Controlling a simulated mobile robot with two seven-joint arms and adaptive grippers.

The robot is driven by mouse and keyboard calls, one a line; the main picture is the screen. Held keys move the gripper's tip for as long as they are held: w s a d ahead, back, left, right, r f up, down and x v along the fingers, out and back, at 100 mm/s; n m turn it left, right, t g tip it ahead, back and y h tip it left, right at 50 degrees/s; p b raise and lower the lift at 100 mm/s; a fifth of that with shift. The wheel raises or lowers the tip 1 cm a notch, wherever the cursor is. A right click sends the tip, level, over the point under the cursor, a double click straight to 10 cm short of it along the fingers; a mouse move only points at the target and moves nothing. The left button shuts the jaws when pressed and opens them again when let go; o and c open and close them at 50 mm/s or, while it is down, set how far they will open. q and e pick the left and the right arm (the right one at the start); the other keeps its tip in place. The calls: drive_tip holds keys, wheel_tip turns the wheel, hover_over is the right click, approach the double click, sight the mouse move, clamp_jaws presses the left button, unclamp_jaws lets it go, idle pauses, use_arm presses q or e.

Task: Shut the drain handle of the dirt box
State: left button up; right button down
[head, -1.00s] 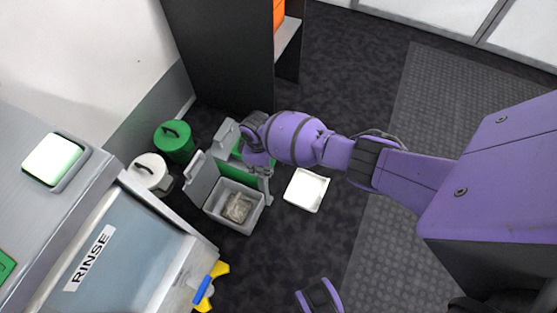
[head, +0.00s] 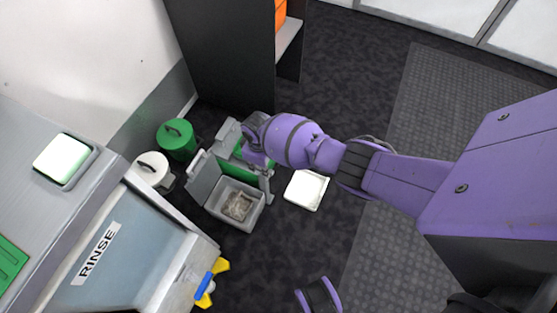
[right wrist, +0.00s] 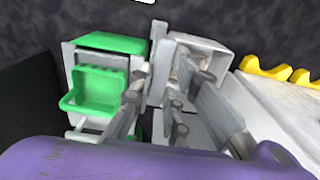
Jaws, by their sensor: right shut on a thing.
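The dirt box looks to be the grey open box (head: 225,214) on the floor in the head view, with a brownish clump (head: 237,205) in it and its lid (head: 204,178) raised. It also shows in the right wrist view (right wrist: 212,55). My right gripper (head: 257,165) reaches down at the box's upper right side, beside a grey and green unit (head: 225,133). In the right wrist view my right gripper (right wrist: 155,103) is shut on a slim grey part between its fingers, apparently the drain handle. The fingers hide most of it. My left gripper is out of view.
A white tray (head: 306,190) lies on the floor right of the box. A green lidded bin (head: 176,140) and a white lidded one (head: 152,170) stand left. The RINSE station (head: 130,250) fills the lower left. A dark cabinet (head: 225,55) stands behind.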

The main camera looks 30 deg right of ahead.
drive_tip(key=c, duration=1.7)
unclamp_jaws()
drive_tip(key=shift+r, duration=0.1)
wheel_tip(320, 180, up, 12)
drive_tip(key=shift+f, duration=0.1)
